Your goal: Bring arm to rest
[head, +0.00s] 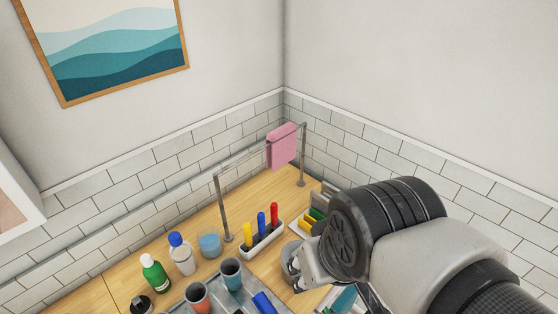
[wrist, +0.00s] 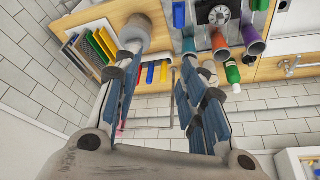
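My arm comes in from the lower right of the head view, over the right part of the wooden counter (head: 132,268). Its dark round wrist joint hides part of the counter and the wall behind. My gripper (wrist: 161,58) shows in the wrist view with its two fingers wide apart and nothing held between them. In the head view the gripper is mostly hidden behind the wrist joint.
A metal rail (head: 220,207) holds a pink cloth (head: 282,146). Near my arm are a holder with upright markers (head: 261,222), cups (head: 231,273) on a tray, a green bottle (head: 155,275) and coloured sheets (wrist: 99,45). Open air lies above the counter.

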